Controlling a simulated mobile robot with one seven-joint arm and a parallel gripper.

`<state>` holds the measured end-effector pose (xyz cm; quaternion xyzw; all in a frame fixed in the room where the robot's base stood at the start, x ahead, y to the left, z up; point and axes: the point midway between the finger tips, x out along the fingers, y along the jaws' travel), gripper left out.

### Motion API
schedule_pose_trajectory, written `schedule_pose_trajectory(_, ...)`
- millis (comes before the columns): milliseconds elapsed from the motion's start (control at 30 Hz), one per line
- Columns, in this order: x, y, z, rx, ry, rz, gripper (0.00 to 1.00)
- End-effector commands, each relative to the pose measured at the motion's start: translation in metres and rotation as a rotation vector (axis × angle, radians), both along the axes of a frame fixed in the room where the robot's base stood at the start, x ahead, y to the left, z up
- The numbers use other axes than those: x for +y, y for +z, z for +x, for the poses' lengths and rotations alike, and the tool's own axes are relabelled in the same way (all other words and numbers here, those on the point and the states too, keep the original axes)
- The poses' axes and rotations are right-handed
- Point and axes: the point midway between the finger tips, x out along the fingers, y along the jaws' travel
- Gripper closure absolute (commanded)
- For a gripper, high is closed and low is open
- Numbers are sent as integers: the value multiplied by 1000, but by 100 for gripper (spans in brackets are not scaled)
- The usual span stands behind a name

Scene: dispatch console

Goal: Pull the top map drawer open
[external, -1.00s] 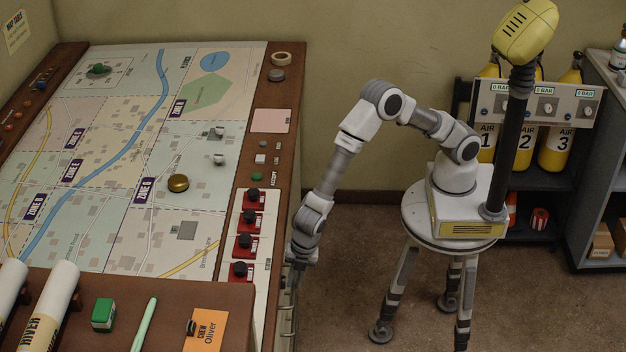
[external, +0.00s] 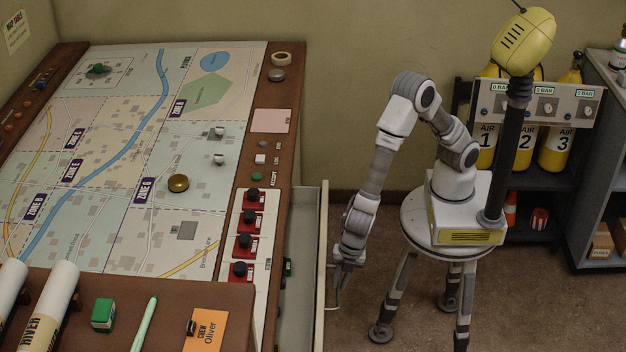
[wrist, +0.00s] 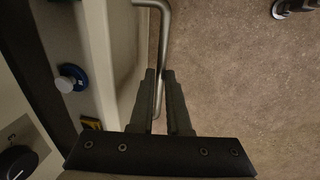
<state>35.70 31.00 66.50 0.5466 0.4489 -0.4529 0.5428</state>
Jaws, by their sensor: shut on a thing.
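The top map drawer (external: 321,275) stands partly out from the right side of the map table (external: 290,120). Its pale front runs along the table's edge, with a gap between them that shows the drawer's inside. My gripper (external: 340,275) is at the outer face of the drawer front. In the wrist view my gripper (wrist: 162,95) has its two dark fingers on either side of the grey bar handle (wrist: 164,30), shut on it. Inside the drawer a blue round item with a pale knob (wrist: 72,78) and a small yellow item (wrist: 91,123) show.
Red switches (external: 245,242) line the table's right edge above the drawer. My own stool-like base stands to the right on the brown floor. Floor is clear between the drawer front and my base legs. Air cylinders (external: 559,145) stand behind.

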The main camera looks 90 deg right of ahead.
Motion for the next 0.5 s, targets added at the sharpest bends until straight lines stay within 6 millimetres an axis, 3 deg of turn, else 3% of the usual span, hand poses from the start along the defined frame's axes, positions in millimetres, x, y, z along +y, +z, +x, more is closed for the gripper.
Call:
schedule_pose_trajectory(100, -1, -5, -36, 0, 7, -3, 100)
schedule_pose_trajectory(500, -1, -4, -140, 0, 6, -2, 100)
